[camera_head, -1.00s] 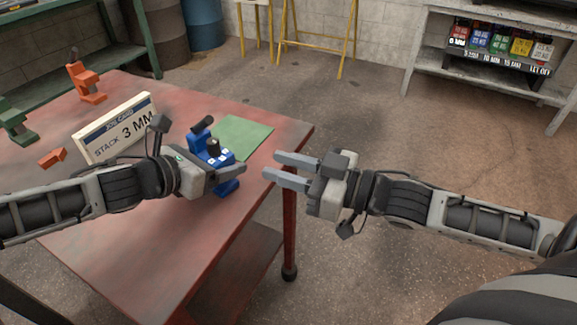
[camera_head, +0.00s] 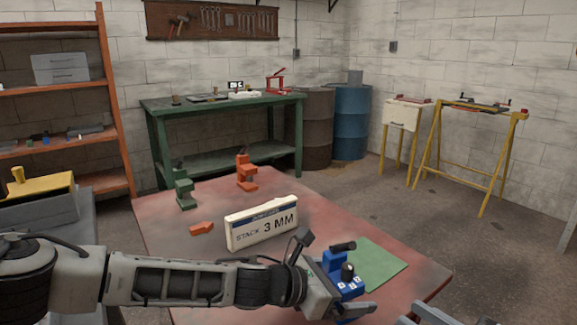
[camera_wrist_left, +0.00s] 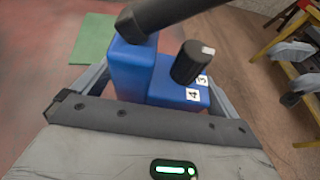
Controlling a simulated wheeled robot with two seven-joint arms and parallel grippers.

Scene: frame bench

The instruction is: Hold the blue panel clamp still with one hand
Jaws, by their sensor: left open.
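The blue panel clamp (camera_head: 338,266) stands upright on the red table near its front right. It has a dark handle, a black knob and white number labels. My left gripper (camera_head: 346,306) is at the clamp with its jaws open. In the left wrist view the clamp's blue body (camera_wrist_left: 133,68) sits between the two spread fingers, and labels with 4 and 3 show beside the knob; contact cannot be told. My right gripper (camera_wrist_left: 293,68) shows at the right edge of the left wrist view, apart from the clamp, fingers spread and empty. Only its fingers show at the head view's bottom edge.
The red table (camera_head: 178,236) carries a "STACK 3 MM" sign (camera_head: 262,226), a green clamp (camera_head: 183,190), an orange clamp (camera_head: 246,174), an orange piece (camera_head: 201,229) and a green mat (camera_head: 378,268). A green bench (camera_head: 220,104) and drums (camera_head: 351,122) stand behind.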

